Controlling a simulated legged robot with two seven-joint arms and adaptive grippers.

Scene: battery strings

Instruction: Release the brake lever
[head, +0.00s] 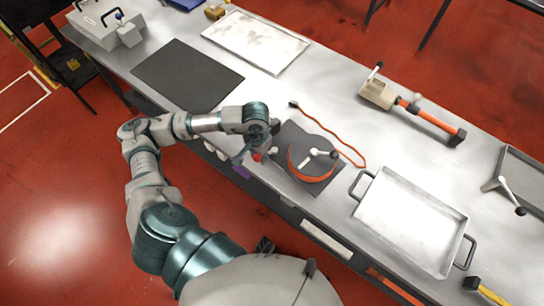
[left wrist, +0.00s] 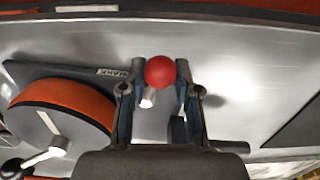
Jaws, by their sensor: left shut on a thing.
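The brake lever (head: 257,157) has a round red knob and stands at the near edge of a dark base plate, left of a drum with an orange rim (head: 311,160). In the left wrist view, the red knob (left wrist: 160,72) sits between the two fingertips of my left gripper (left wrist: 160,66), which is shut on it. A pale lever shaft (left wrist: 148,99) shows below the knob. In the head view, my left gripper (head: 263,147) reaches the knob from the left and hides part of the lever. My right gripper is not in view.
An orange cord (head: 335,139) lies behind the drum. A crank with a dark knob (head: 334,154) sits on the drum. A metal tray with handles (head: 375,226) stands to the right. A dark mat (head: 188,76) lies at the back left. An orange-handled tool (head: 430,118) lies behind.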

